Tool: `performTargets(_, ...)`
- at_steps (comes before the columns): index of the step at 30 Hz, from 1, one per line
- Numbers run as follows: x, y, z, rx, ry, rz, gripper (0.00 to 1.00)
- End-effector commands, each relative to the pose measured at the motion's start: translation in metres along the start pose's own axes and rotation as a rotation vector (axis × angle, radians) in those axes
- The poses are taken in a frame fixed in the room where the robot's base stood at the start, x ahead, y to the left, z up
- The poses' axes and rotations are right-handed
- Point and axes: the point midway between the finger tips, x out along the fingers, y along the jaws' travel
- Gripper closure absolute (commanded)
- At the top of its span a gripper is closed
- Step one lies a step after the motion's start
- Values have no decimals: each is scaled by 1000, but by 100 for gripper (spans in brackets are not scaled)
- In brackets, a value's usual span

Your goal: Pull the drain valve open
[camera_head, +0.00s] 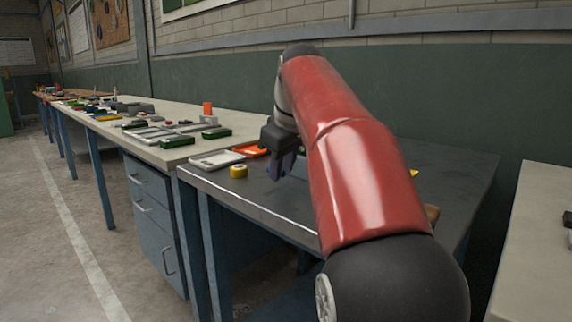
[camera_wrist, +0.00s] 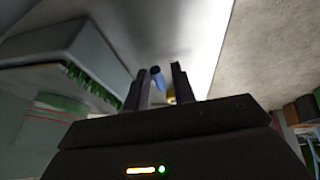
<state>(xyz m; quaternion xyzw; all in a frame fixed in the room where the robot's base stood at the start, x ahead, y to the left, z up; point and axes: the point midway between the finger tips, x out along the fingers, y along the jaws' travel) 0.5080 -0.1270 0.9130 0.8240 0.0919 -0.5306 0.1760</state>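My gripper (camera_head: 283,172) hangs over the dark bench, near its left front side. In the wrist view its two fingers (camera_wrist: 159,84) stand apart. A short blue rod (camera_wrist: 157,76) shows between them, with the left finger close beside it; I cannot tell if they touch. The rod may be the handle of the drain valve, but no valve body can be made out. The head view does not show the rod clearly, as my red arm and gripper cover that part of the bench.
A yellow round piece (camera_head: 238,172) sits left of my gripper, near the edge of the dark bench (camera_head: 262,210). In the wrist view a grey box with green bristles (camera_wrist: 88,78) stands at the left.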

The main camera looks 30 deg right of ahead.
Motion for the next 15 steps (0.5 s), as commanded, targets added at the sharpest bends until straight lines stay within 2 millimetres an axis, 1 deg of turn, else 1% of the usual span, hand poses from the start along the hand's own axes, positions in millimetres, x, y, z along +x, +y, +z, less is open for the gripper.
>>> performTargets(1,0,0,0,0,0,1,68)
performTargets(2,0,0,0,0,0,1,65)
performTargets(10,-1,2,0,2,0,3,65)
performTargets(13,-9,2,0,2,1,4,65)
performTargets(15,-20,2,-1,2,3,5,65)
